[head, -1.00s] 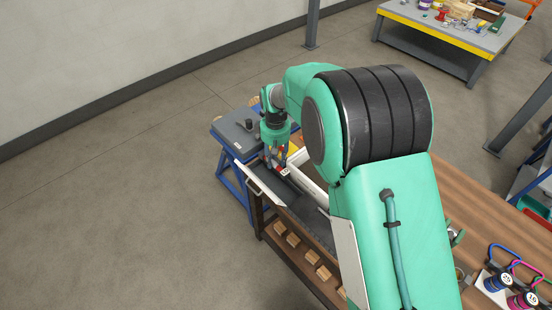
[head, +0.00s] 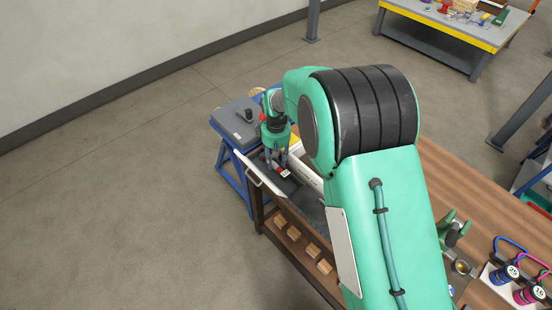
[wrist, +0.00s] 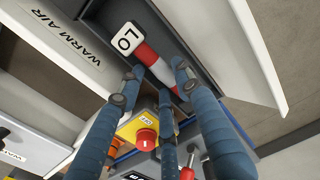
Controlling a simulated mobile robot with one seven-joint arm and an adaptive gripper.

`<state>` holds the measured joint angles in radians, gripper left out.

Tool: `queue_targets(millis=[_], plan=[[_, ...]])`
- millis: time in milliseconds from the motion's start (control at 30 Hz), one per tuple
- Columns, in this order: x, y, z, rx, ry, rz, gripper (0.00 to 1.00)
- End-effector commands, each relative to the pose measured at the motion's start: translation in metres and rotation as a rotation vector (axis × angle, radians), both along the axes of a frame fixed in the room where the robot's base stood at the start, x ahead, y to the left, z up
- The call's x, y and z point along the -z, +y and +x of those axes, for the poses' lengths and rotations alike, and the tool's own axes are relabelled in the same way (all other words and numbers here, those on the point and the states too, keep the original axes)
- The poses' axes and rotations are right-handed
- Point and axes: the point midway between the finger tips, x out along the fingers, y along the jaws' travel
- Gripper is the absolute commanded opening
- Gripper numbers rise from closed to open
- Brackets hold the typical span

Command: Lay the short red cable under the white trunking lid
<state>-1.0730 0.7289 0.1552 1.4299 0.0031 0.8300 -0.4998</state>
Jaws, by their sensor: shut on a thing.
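A short red and white piece (wrist: 148,54) with a white tag marked LO (wrist: 126,40) is between my fingertips in the wrist view. It fits the short red cable, but I cannot tell its full shape. It also shows as a small red spot in the head view (head: 281,173). My gripper (wrist: 156,78) is shut on it, above or inside a dark channel (head: 312,208); the exact height is unclear. A white strip (head: 261,174), perhaps the trunking lid, slants along the channel's left side. A broad white panel (wrist: 238,62) stands right of the channel in the wrist view.
A white panel marked WARM AIR (wrist: 68,40) borders the channel's left. A yellow box with a red button (wrist: 145,137) lies below the fingers. A grey-topped blue stand (head: 236,125) is behind the channel. Wooden blocks (head: 294,233) lie on a lower shelf.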

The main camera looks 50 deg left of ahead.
Motion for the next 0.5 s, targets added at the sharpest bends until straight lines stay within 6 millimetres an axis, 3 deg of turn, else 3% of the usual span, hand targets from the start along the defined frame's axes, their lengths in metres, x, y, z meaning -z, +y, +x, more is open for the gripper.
queue_targets(millis=[500], plan=[[0.0058,0.0005,0.0003,0.000,-0.001,0.001,0.10]])
